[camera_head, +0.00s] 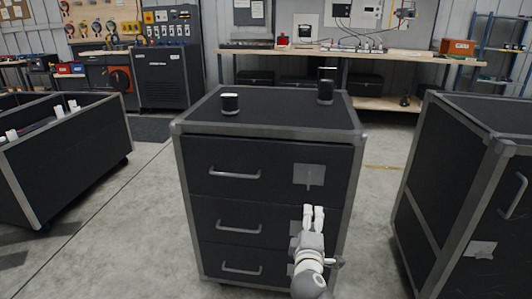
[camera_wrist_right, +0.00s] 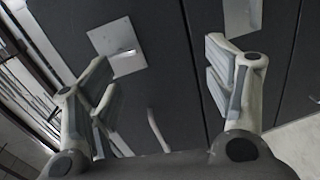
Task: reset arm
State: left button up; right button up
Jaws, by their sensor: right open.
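My right gripper (camera_head: 313,211) is in front of the right side of a black drawer cabinet (camera_head: 265,178), at about the height of its lower drawers. Its fingers point toward the cabinet front. In the right wrist view the gripper (camera_wrist_right: 160,75) is open, with its two fingers wide apart and nothing between them. A dark drawer front with a grey label plate (camera_wrist_right: 117,47) and a handle (camera_wrist_right: 158,130) shows beyond the fingers. My left gripper is not in view.
An open black crate (camera_head: 70,147) is at left. Another black cabinet (camera_head: 455,215) is at right. A workbench (camera_head: 420,55) runs behind.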

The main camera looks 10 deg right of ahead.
jog(key=s+d+f+m+g+y, duration=0.25)
jog(key=s+f+m+g, duration=0.6)
jog(key=s+f, duration=1.85)
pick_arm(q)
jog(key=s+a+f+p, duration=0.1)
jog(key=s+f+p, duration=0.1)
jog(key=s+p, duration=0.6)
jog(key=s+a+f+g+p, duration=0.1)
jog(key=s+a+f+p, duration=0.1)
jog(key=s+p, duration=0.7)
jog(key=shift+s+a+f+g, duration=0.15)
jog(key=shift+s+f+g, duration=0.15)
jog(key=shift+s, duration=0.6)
pick_arm(e)
jog(key=s+f+m+g+y, duration=0.1)
jog(key=s+f+g, duration=0.2)
jog(key=s, duration=1.2)
jog(key=s+f+m+g+y, duration=0.1)
jog(key=s+f+g, duration=0.2)
jog(key=s+f, duration=0.6)
jog(key=s+d, duration=0.1)
jog(key=s, duration=0.5)
jog(key=shift+s+m, duration=0.25)
jog(key=shift+m, duration=0.1)
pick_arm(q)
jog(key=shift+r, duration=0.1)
